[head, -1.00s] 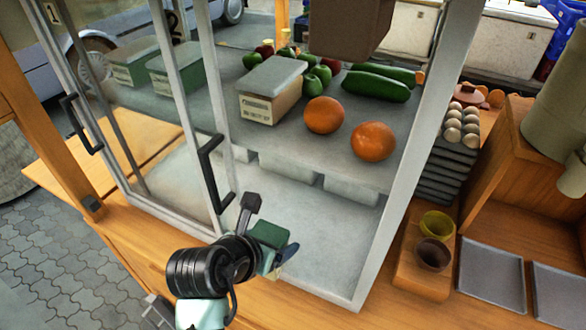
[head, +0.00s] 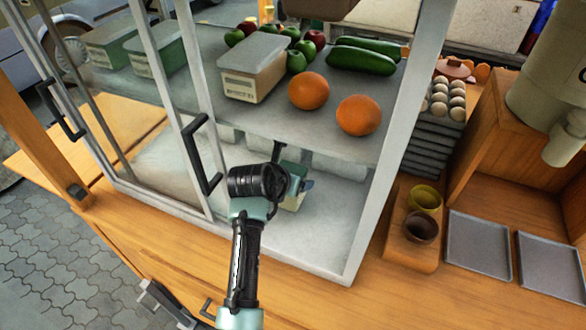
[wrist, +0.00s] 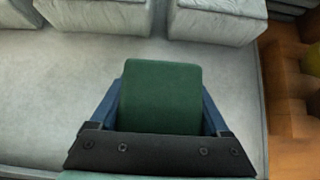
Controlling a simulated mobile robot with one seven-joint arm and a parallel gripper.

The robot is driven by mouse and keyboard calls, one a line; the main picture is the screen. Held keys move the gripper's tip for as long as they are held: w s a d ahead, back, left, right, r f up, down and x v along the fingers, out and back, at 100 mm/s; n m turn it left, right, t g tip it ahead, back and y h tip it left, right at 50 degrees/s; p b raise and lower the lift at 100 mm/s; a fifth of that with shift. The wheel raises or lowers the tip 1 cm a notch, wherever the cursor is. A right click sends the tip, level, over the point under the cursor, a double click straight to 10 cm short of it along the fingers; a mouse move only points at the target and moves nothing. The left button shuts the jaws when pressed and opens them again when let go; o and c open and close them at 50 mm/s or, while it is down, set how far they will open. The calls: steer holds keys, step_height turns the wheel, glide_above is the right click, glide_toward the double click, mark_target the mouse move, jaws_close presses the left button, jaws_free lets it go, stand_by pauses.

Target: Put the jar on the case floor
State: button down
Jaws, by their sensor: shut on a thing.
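My gripper (head: 303,187) is inside the glass case, under its upper shelf. Its blue fingers also show in the wrist view (wrist: 160,112), closed on both sides of a green-topped thing, the jar (wrist: 160,92). In the head view only a small pale part of the jar (head: 292,202) shows below the fingers; the rest is hidden. The case floor (head: 325,228) is pale grey and bare around the jar. It spreads around the jar in the wrist view (wrist: 45,95). I cannot tell whether the jar's base touches it.
Pale blocks (wrist: 100,14) stand along the back of the case floor. The shelf (head: 250,122) above holds a box (head: 250,70), oranges (head: 309,91) and cucumbers (head: 362,60). A sliding door handle (head: 200,155) is left of my arm; the case's right post (head: 385,190) bounds the opening.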

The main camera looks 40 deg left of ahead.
steer(key=shift+f, duration=0.2)
jaws_free()
steer(key=shift+f, duration=0.1)
steer(key=shift+s+r, duration=0.1)
steer(key=shift+r, duration=0.15)
steer(key=v, duration=0.5)
steer(key=shift+s+r+p, duration=0.2)
steer(key=shift+p, duration=0.2)
steer(key=shift+v, duration=0.85)
steer(key=shift+s+f, duration=0.1)
